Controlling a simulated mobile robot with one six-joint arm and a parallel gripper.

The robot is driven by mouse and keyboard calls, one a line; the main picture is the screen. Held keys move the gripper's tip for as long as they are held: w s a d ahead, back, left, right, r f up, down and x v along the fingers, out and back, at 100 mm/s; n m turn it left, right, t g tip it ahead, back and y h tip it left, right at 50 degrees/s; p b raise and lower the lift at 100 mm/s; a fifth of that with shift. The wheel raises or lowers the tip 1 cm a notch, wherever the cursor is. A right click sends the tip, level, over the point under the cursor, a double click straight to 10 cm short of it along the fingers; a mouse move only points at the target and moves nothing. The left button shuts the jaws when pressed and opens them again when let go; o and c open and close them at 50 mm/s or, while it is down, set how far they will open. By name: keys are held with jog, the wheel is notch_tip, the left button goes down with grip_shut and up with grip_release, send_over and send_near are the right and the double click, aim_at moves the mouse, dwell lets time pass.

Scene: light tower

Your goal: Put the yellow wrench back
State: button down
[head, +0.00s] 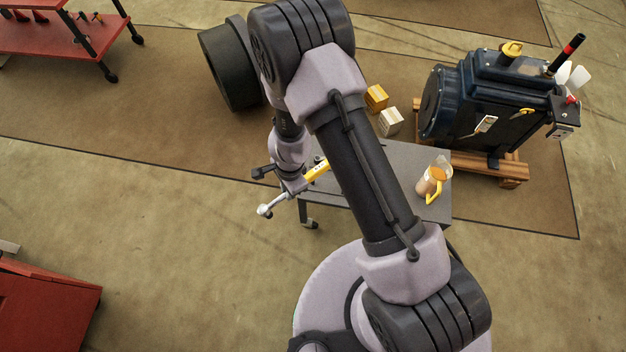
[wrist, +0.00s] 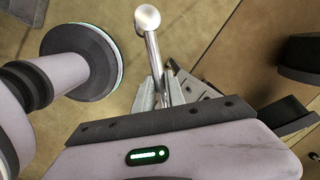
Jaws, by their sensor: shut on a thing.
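My gripper (head: 284,188) is shut on a wrench, left of my forearm in the head view. The wrench's silver rounded end (head: 265,210) sticks out to the lower left. A yellow length (head: 318,168) in line with it shows on the other side, partly behind my arm; it looks like the handle. In the wrist view the silver shaft (wrist: 150,47) rises from between the fingers (wrist: 163,92) to a round end. No yellow shows there. The wrench appears held in the air, beside the small grey table (head: 404,160).
A jug with a yellow handle (head: 434,183) stands on the grey table. A dark blue machine (head: 485,105) sits on a wooden pallet at right. Yellow (head: 376,97) and pale (head: 390,121) boxes lie behind the table. A red cart (head: 60,38) and red cabinet (head: 45,305) are at left. Floor between is clear.

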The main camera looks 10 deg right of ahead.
jog(key=w+d+f+m+t+y+p, duration=0.2)
jog(key=w+d+f+m+t, duration=0.15)
jog(key=w+d+f, duration=0.5)
jog(key=w+d+f+m+t+p, duration=0.1)
jog(key=d+m, duration=0.3)
jog(key=d, duration=0.5)
jog(key=shift+w+f+t+p, duration=0.35)
jog(key=shift+w+f+t, duration=0.25)
jog(key=shift+f, duration=0.2)
jog(key=shift+m, duration=0.25)
notch_tip(320, 180, down, 10)
jog(key=b, duration=0.4)
jog(key=shift+a, duration=0.1)
jog(key=shift+r, duration=0.2)
jog(key=c, duration=1.4)
grip_release()
